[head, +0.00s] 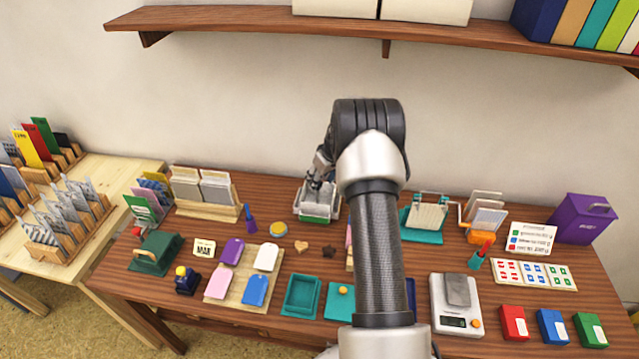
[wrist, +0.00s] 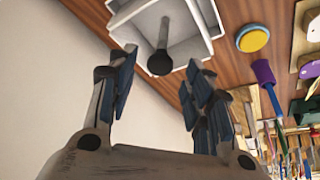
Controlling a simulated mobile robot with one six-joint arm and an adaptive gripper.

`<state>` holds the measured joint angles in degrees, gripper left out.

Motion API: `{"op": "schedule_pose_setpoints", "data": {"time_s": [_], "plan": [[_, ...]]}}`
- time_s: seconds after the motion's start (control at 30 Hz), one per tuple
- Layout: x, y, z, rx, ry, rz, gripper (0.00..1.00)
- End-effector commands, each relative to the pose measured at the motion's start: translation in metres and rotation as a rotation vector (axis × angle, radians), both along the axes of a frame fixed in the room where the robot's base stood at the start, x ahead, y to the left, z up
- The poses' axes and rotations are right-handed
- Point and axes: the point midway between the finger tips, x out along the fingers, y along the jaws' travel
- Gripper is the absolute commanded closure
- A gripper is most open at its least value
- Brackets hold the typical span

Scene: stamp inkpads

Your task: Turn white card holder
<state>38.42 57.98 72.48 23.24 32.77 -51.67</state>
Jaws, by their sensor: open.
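The white card holder (head: 318,215) stands at the back middle of the brown table, with a green strip low on its front. In the wrist view the white holder (wrist: 190,47) has divided compartments and a grey upright post topped by a dark round knob (wrist: 160,64). My gripper (head: 318,183) is over the holder, pointing down and partly hidden by the arm. In the wrist view my gripper (wrist: 160,78) is open, and the knob shows between its two blue-padded fingers. I see no finger clearly touching the knob.
A teal rack (head: 428,219) stands to the right. A wall shelf (head: 270,27) runs above.

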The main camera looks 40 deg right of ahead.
Motion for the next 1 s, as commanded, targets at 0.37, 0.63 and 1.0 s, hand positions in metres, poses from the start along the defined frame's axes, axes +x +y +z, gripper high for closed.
{"op": "schedule_pose_setpoints", "data": {"time_s": [0.37, 0.63, 1.0], "plan": [[0.008, -0.001, -0.017, -0.001, -0.001, 0.001, 0.54], [0.007, -0.001, -0.017, -0.001, -0.001, 0.001, 0.63], [0.007, -0.001, -0.017, -0.001, -0.001, 0.001, 0.88]]}}
